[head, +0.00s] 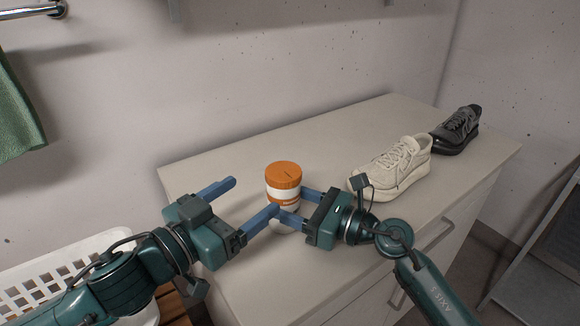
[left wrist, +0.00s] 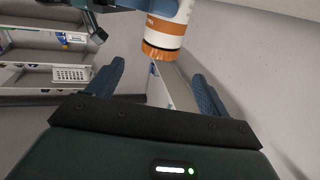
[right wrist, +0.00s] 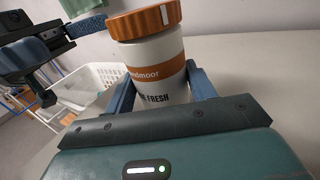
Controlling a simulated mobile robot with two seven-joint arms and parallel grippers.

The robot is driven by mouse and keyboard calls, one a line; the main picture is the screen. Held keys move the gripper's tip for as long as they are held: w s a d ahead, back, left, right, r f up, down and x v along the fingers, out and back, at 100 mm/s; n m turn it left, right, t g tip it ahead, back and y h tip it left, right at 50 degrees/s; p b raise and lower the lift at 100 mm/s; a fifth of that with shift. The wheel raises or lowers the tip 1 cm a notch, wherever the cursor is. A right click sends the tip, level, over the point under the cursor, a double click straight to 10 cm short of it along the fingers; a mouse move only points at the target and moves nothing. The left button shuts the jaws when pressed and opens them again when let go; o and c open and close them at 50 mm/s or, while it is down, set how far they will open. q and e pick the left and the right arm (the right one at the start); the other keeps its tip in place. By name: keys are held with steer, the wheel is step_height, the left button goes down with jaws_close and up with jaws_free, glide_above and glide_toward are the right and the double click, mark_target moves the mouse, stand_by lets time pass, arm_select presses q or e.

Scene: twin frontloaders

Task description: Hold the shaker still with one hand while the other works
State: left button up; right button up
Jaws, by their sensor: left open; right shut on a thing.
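The shaker is a white jar with an orange ribbed lid and an orange band (head: 283,182). It stands upright at the counter's near left part in the head view. My right gripper (head: 288,205) is shut on the shaker's lower body from the right; the right wrist view shows the shaker (right wrist: 155,60) between its fingers, with printed text on its side. My left gripper (head: 250,200) is open and empty, its fingers pointing toward the shaker from the left. In the left wrist view the shaker (left wrist: 166,30) shows beyond the fingertips. The shaker's lower part is partly hidden by fingers in the head view.
A cream shoe (head: 392,170) and a black shoe (head: 457,130) stand on the pale counter (head: 330,135) to the right. A white basket (head: 60,270) is at lower left. A green towel (head: 18,110) hangs at far left. The counter behind the shaker is clear.

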mark_target(293, 172)
arm_select(q)
steer(key=x, duration=1.1)
steer(key=shift+w+d, duration=0.3)
steer(key=c, duration=1)
steer(key=m+g+h, duration=0.1)
steer(key=g, duration=0.1)
steer(key=m+g+h, duration=0.4)
steer(key=g, duration=0.1)
steer(key=shift+s+d+r, duration=0.1)
steer(key=shift+s+d, duration=0.15)
steer(key=shift+s, duration=0.05)
steer(key=m+g, duration=0.2)
steer(key=g, duration=0.1)
steer(key=m+g, duration=0.2)
steer(key=g, duration=0.1)
steer(key=s+m+g+h, duration=0.1)
steer(key=m+g, duration=0.1)
steer(key=g, duration=0.1)
steer(key=shift+m+g, duration=0.4)
steer(key=shift+g, duration=0.3)
steer(key=o, duration=1)
steer(key=shift+s, duration=0.1)
